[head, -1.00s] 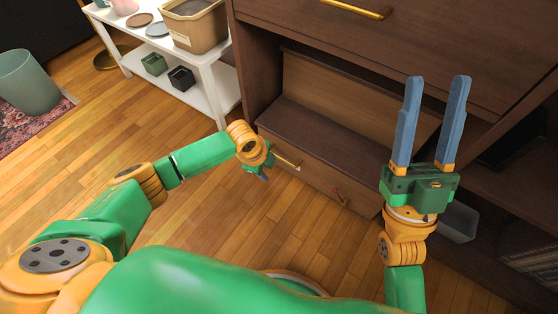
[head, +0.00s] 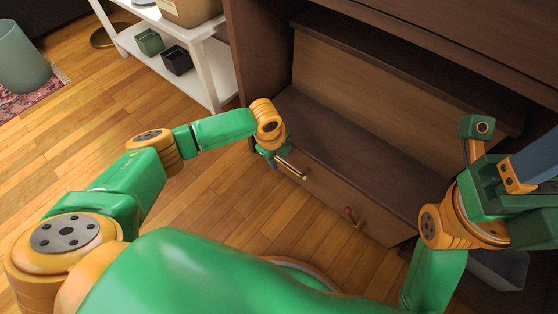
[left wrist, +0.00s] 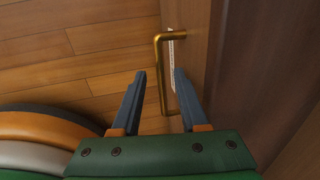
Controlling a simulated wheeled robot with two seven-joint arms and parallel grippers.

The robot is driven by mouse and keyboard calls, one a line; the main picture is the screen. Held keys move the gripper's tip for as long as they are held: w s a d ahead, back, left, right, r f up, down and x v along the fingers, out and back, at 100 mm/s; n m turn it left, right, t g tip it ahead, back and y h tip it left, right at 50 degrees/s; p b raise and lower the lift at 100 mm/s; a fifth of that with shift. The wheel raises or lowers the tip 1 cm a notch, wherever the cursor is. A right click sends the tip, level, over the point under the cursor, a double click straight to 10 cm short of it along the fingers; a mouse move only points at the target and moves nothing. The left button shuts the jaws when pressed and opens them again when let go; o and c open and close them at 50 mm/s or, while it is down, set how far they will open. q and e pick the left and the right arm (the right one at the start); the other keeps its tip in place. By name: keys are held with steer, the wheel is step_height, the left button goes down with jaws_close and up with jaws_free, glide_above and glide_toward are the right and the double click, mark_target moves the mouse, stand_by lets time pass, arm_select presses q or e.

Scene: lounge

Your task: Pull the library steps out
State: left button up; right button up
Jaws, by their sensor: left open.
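The library steps are a brown wooden unit with a lower tread (head: 345,140) and a higher tread behind, set in the bottom of a dark cabinet. My left gripper (head: 283,160) is at the handle. In the left wrist view its open fingers (left wrist: 160,73) stand either side of the brass handle (left wrist: 158,72), with gaps visible. My right gripper (head: 500,190) is raised at the right edge; its fingers are partly hidden or cut off.
A white shelf unit (head: 205,65) with small dark pots stands left of the cabinet. A grey-green bin (head: 20,60) and a patterned rug are at far left. A grey box (head: 500,268) is below my right gripper. Bare wood floor (head: 200,195) lies before the steps.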

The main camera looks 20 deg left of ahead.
arm_select(q)
steer(key=shift+f, duration=0.15)
jaws_close()
stand_by(1.4)
